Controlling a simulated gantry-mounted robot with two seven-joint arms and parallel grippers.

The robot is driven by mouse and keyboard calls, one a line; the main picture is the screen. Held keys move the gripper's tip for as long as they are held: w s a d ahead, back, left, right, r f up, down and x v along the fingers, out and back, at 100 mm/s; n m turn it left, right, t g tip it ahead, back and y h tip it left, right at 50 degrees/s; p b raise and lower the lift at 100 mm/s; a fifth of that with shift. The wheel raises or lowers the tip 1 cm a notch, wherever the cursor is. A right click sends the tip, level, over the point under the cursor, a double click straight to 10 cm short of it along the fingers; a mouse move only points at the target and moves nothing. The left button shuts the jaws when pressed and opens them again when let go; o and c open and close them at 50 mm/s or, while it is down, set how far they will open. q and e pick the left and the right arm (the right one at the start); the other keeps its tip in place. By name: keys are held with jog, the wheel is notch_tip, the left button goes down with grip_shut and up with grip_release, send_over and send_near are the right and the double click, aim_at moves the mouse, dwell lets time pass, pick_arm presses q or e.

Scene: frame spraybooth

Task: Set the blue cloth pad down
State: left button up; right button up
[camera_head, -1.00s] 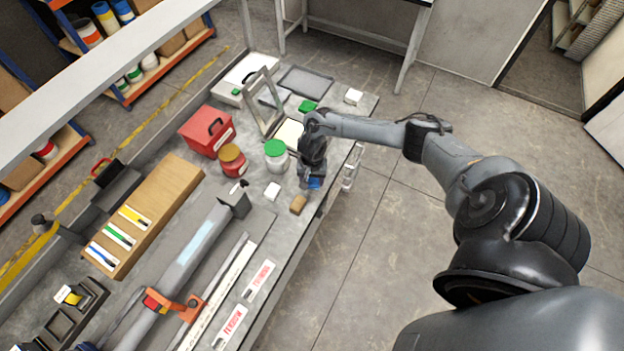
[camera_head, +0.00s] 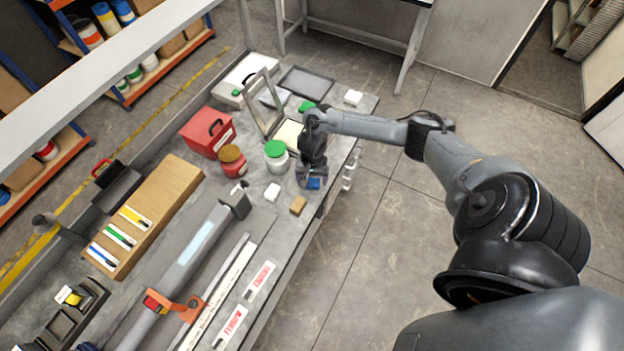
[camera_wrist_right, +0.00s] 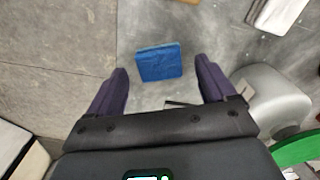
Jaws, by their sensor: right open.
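The blue cloth pad (camera_wrist_right: 160,62) lies on the grey bench top. In the right wrist view it sits between and a little beyond the two dark fingertips of my right gripper (camera_wrist_right: 162,82), with a gap on both sides. In the head view the pad (camera_head: 314,184) shows just below my right gripper (camera_head: 312,178), near the bench's right edge. My right gripper is open and does not hold the pad. My left gripper is not in view.
A white block (camera_head: 272,192) and a tan block (camera_head: 298,205) lie left of the pad. A green-lidded jar (camera_head: 276,156) and a red jar (camera_head: 232,161) stand behind them. The bench edge drops to the floor on the right.

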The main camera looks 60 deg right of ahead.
aim_at(312, 182)
notch_tip(312, 182, up, 9)
jog(key=p, duration=0.2)
jog(key=a+n+t+y, duration=0.2)
jog(key=a+n+t, duration=0.3)
jog(key=a+n, duration=1.4)
jog(key=s+a+r+m+h, duration=0.1)
jog(key=s+a+r, duration=0.2)
jog(key=s, duration=0.3)
jog(key=s+a+r+m+g, duration=0.1)
jog(key=s+a+r+m, duration=0.1)
jog(key=s, duration=0.5)
notch_tip(312, 182, up, 3)
jog(key=shift+a+f+m+h, duration=0.15)
jog(key=shift+a+m+h, duration=0.2)
jog(key=shift+a, duration=0.4)
